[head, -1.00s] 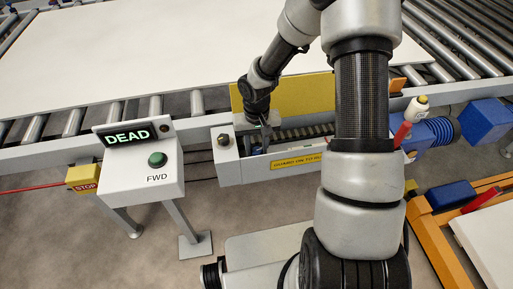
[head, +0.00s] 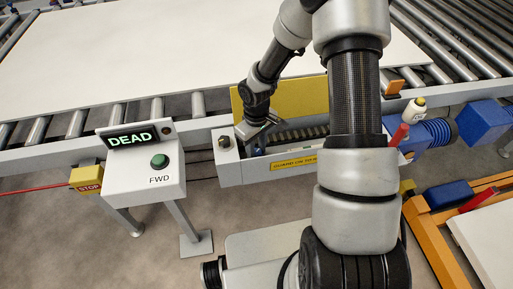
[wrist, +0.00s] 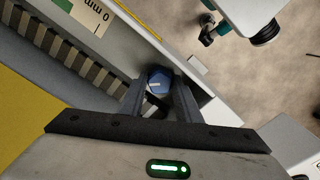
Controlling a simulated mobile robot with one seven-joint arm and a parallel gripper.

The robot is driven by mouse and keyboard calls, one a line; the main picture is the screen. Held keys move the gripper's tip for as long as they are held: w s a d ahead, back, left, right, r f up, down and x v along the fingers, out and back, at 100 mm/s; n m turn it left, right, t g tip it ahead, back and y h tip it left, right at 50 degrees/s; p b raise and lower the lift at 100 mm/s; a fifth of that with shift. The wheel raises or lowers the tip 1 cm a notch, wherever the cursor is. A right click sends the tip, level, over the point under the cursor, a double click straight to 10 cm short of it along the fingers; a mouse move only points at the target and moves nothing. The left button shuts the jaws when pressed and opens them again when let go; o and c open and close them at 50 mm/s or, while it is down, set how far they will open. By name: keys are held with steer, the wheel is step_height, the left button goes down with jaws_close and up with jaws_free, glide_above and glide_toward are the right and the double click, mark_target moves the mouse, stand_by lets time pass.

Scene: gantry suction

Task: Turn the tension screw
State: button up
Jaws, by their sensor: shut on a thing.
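The tension screw (wrist: 160,80) has a blue head, seen in the wrist view between my two fingertips. My gripper (wrist: 160,92) is shut on it, with a finger on each side. In the head view my gripper (head: 257,135) reaches down into the left end of the open drive housing (head: 232,174); the screw is hidden there. A toothed belt (wrist: 75,62) runs beside the screw in the wrist view.
The raised yellow guard (head: 300,97) stands behind the housing. A control box (head: 150,185) reading DEAD, with a green FWD button (head: 159,161), is at left beside a yellow STOP box (head: 87,178). A white panel (head: 130,60) covers the rollers. A blue motor (head: 435,132) sits at right.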

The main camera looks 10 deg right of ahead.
steer(key=shift+n, duration=1.1)
steer(key=shift+w+p, duration=0.1)
steer(key=shift+p, duration=0.2)
steer(key=o, duration=1.1)
steer(key=shift+c, duration=0.2)
